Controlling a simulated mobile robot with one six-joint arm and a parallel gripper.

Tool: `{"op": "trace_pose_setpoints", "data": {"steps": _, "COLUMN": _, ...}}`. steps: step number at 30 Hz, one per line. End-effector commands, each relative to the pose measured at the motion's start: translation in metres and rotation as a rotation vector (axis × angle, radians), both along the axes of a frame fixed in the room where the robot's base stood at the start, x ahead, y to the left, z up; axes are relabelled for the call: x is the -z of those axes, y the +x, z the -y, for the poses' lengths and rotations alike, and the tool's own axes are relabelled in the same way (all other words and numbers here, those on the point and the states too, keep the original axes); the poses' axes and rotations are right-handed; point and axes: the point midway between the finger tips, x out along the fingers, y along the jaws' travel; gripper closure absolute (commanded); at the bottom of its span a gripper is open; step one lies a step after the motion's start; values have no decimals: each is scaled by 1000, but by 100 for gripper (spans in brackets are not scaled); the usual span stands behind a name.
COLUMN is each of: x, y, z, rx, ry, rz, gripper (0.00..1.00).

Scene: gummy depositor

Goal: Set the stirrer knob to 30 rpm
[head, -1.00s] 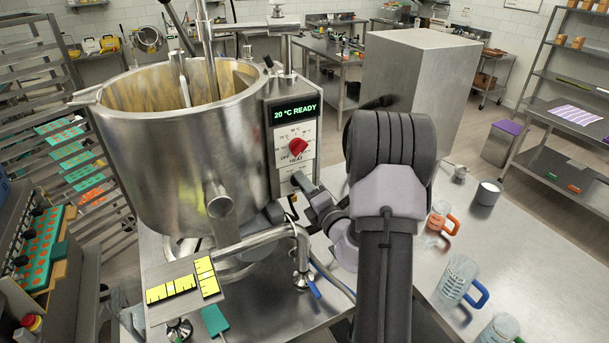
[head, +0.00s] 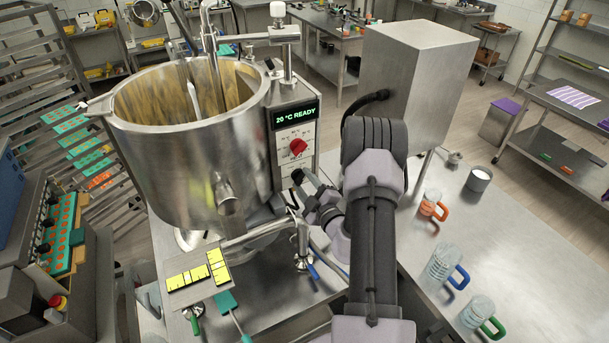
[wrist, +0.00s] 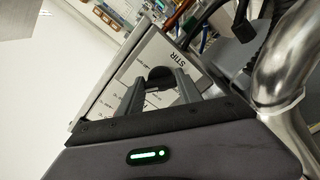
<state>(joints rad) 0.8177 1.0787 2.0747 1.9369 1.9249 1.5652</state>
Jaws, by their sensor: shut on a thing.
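The kettle's control panel carries a lower section marked STIR (wrist: 170,58) in the wrist view. A dark stirrer knob (wrist: 158,73) sits on it, partly hidden by my fingers. My gripper (wrist: 160,84) is shut on this knob, one finger on each side. The scale marks around the knob are too small to read, so its setting cannot be told. In the head view my gripper (head: 303,180) reaches the panel's lower part from the right, and my arm hides some of that area.
Above is a red knob (head: 298,146) under a display (head: 296,113) reading 20 °C READY. The steel kettle (head: 170,175) stands left of the panel. A curved steel pipe (head: 300,238) runs close below my gripper. Jugs (head: 440,262) stand on the table at right.

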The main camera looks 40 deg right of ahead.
Motion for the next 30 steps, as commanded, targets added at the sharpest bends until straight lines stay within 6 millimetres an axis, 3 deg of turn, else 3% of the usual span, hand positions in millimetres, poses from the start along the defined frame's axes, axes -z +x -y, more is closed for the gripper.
{"op": "trace_pose_setpoints", "data": {"steps": 18, "x": 0, "y": 0, "z": -3, "rx": 0, "ry": 560, "rz": 132, "gripper": 99}}
{"op": "trace_pose_setpoints", "data": {"steps": 30, "x": 1, "y": 1, "z": -4, "rx": 0, "ry": 827, "rz": 199, "gripper": 99}}
